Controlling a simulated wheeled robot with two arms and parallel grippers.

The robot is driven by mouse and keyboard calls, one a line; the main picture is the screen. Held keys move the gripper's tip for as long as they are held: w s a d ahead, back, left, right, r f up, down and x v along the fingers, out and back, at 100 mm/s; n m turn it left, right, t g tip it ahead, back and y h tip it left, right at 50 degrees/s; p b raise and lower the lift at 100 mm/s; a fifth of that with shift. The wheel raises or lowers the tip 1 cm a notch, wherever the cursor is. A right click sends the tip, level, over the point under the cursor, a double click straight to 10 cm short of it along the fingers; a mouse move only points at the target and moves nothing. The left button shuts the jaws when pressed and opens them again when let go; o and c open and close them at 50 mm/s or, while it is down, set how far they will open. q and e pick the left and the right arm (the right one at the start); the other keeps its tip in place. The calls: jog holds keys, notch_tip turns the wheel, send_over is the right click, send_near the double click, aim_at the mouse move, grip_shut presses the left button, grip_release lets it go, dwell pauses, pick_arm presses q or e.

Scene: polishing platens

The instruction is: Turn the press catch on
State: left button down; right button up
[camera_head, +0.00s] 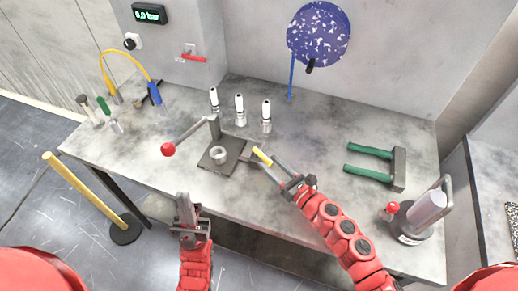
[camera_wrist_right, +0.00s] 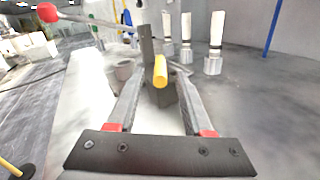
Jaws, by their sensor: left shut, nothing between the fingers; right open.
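The press (camera_head: 216,160) stands on the bench with a dark base, an upright column and a lever ending in a red ball (camera_head: 168,149). A small yellow-tipped catch (camera_head: 262,156) sits at the press's right side; the yellow piece also shows in the right wrist view (camera_wrist_right: 160,72). My right gripper (camera_head: 265,167) is open, with its fingers on either side of the yellow piece in the wrist view (camera_wrist_right: 158,88). Whether they touch it I cannot tell. My left gripper (camera_head: 184,197) is shut and empty, in front of the bench's front edge, left of the press.
Three white-topped cylinders (camera_head: 239,110) stand behind the press. A green-handled tool (camera_head: 370,161) and a grey canister (camera_head: 424,215) are on the right. A blue speckled disc (camera_head: 318,34) and a gauge display (camera_head: 149,14) hang on the wall. A yellow post (camera_head: 85,185) stands at left.

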aim_at(259, 152)
jog(key=p+x, duration=0.1)
jog(key=x, duration=0.4)
jog(key=shift+r, duration=0.15)
jog(key=shift+w+a+p, duration=0.35)
jog(key=shift+w+a, duration=0.15)
grip_shut()
dwell(0.9)
